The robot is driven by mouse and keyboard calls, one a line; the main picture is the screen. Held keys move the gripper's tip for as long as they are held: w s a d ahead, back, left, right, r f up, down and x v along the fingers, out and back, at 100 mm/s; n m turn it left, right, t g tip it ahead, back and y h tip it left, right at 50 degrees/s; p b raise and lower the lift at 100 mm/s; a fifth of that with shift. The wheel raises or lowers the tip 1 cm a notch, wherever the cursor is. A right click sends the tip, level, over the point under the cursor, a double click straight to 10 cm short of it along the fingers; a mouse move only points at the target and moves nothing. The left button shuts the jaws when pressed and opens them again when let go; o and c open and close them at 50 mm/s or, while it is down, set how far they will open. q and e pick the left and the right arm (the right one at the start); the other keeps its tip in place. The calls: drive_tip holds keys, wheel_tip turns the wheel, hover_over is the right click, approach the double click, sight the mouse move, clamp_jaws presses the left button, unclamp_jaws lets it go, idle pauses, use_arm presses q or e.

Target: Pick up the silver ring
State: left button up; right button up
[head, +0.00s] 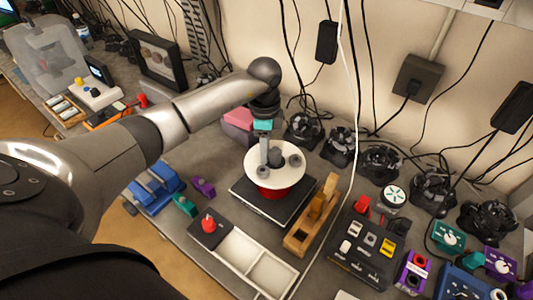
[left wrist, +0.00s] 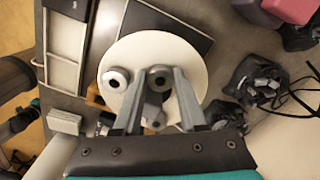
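A round white disc (head: 259,153) on a red base (head: 273,191) stands on a flat black platform. Small silver-grey round pieces with dark centres are on the disc, one at its right (head: 295,160) and one at its front (head: 262,172); a darker post (head: 275,156) is near its middle. I cannot tell which piece is the silver ring. My left gripper (head: 264,147) points down over the disc. In the left wrist view its fingers (left wrist: 158,72) are spread, with a dark-centred round piece (left wrist: 160,80) between them. Another ring-like piece (left wrist: 116,79) lies outside the fingers. Contact cannot be told. My right gripper is not in view.
A wooden plane-like block (head: 312,216) stands right of the disc. A white tray (head: 258,262) and a red-knobbed box (head: 209,228) are in front. A button panel (head: 365,248) and several dark fans are to the right. A pink box (head: 239,122) is behind; cables hang along the wall.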

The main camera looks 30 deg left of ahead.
use_arm(q)
clamp_jaws()
drive_tip(key=shift+a+r, duration=0.1)
drive_tip(key=shift+r, duration=0.05)
